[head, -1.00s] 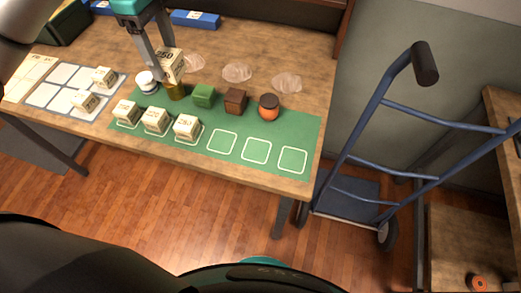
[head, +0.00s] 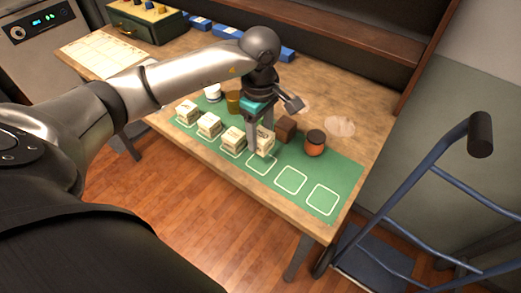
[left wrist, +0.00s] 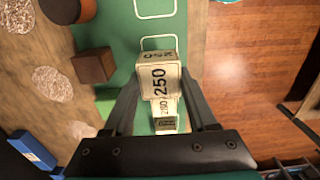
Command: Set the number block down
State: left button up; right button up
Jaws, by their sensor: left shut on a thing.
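My left gripper (head: 261,143) is shut on a cream number block (head: 266,138). In the left wrist view the block (left wrist: 158,82) shows "250" between the fingers. It is over the green mat (head: 347,178), at the fourth outlined square (head: 262,168); whether it touches the mat I cannot tell. Three other number blocks, the left one (head: 187,112), the middle one (head: 209,125) and the right one (head: 233,139), stand in a row on the mat to its left. The right one is close beside the held block. My right gripper is not in view.
A dark brown cube (head: 285,128) and an orange jar with a dark lid (head: 315,143) stand behind the squares. The fifth (head: 290,181) and sixth (head: 323,200) squares are empty. A blue hand truck (head: 420,215) stands right.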

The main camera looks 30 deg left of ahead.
aim_at(261, 134)
pick_arm(q)
jog(key=shift+f+b, duration=0.3)
jog(key=shift+f, duration=2.7)
jog(key=o, duration=1.4)
jog(key=shift+f, duration=0.1)
jog(key=shift+c, duration=0.2)
notch_tip(261, 134, up, 12)
jog(key=shift+r+p, duration=0.2)
jog(key=shift+p, duration=0.3)
